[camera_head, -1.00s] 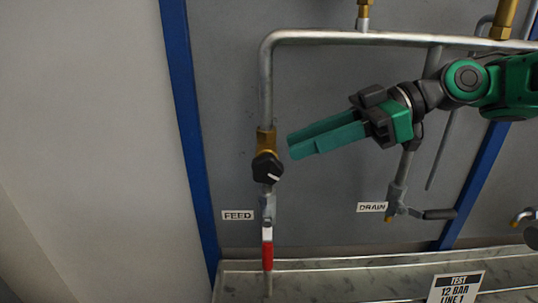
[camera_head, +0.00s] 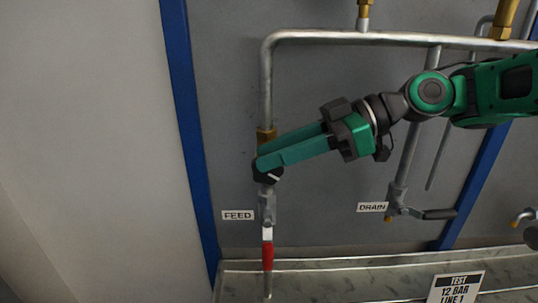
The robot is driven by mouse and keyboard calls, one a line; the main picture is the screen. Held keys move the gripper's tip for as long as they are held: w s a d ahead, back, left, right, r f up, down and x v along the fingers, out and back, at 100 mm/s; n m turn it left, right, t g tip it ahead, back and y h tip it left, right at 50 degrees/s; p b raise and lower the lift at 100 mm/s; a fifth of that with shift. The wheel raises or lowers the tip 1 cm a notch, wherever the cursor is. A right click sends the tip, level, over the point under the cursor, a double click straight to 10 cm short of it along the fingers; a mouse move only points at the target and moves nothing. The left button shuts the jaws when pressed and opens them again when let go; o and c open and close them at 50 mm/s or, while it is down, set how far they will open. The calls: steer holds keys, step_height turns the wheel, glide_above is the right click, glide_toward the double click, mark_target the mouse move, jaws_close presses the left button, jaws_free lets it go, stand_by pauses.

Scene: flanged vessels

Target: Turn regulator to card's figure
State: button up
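The regulator has a black knob (camera_head: 265,176) with a white pointer mark, on a brass body (camera_head: 265,135) in the left vertical pipe. My gripper (camera_head: 259,159) reaches in from the right. Its green fingertips overlap the knob's upper part in the head view and hide much of it. I cannot tell whether they touch the knob or how far apart they are. The white card (camera_head: 456,287) at the bottom right reads "TEST 12 BAR LINE 1". Its lower edge is cut off.
Below the knob is a valve with a red handle (camera_head: 267,257), hanging down beside the FEED label (camera_head: 238,215). A drain valve (camera_head: 397,203) with a dark handle is to the right, by the DRAIN label (camera_head: 371,207). A metal ledge (camera_head: 340,281) runs below.

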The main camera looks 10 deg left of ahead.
steer(key=shift+x, duration=0.85)
steer(key=shift+c, duration=0.4)
jaws_close()
steer(key=shift+d, duration=0.1)
steer(key=shift+w+d+f+g+y, duration=0.1)
steer(key=shift+d+g+y, duration=0.05)
steer(key=shift+y, duration=0.7)
steer(key=shift+w+d+f+g+y, duration=0.1)
steer(key=shift+d+g+y, duration=0.1)
steer(key=shift+y, duration=0.6)
steer(key=shift+w+d+g+y, duration=0.1)
steer(key=shift+d+g+y, duration=0.05)
steer(key=shift+y, duration=0.7)
steer(key=shift+o, duration=0.4)
jaws_free()
